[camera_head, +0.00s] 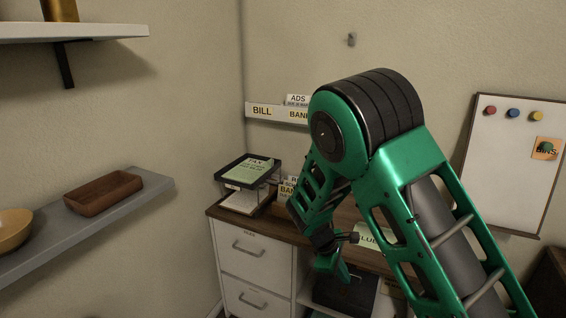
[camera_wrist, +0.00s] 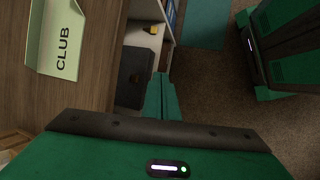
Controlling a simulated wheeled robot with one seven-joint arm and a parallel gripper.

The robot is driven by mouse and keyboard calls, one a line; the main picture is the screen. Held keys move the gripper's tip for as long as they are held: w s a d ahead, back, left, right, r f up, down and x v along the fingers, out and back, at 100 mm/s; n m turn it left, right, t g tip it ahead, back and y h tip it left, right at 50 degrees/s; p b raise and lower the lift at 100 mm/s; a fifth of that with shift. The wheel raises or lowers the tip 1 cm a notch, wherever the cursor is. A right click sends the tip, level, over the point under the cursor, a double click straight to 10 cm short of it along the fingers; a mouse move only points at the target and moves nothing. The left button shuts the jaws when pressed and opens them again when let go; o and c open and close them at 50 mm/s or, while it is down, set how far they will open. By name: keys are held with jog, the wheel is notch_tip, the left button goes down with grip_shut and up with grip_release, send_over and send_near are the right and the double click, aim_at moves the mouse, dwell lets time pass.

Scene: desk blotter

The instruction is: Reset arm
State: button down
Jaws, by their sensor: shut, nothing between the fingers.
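My green arm fills the right and middle of the head view, bent at a large dark joint, in front of the desk. My gripper (camera_head: 340,264) hangs at the end of the arm near the desk's front edge. In the wrist view, my gripper (camera_wrist: 165,98) shows its green fingers together and holds nothing. The desk (camera_head: 238,214) has a brown top and white drawers. In the head view this card (camera_head: 366,238) is partly hidden by my arm.
A black tray stack (camera_head: 226,185) with papers stands at the desk's back left. A wall shelf (camera_head: 150,192) at left holds a brown tray (camera_head: 104,192) and a bowl (camera_head: 14,230). A whiteboard (camera_head: 505,165) hangs at right. A dark case (camera_wrist: 133,75) sits below the desk top.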

jog(key=s+d+r+m+g+y, duration=0.25)
jog(key=s+d+r+m, duration=0.8)
jog(key=d+r, duration=0.55)
jog(key=s+d+r+m+y, duration=0.1)
jog(key=s+d+r+m, duration=0.2)
jog(key=s, duration=0.8)
jog(key=s+d+r+m+t+y, duration=0.1)
jog(key=s+m, duration=0.4)
jog(key=s, duration=0.7)
notch_tip(320, 180, up, 2)
jog(key=shift+s+d+m+y, duration=0.35)
jog(key=shift+d+y, duration=0.1)
jog(key=shift+d, duration=0.7)
jog(key=shift+w+f, duration=0.25)
jog(key=shift+w, duration=0.4)
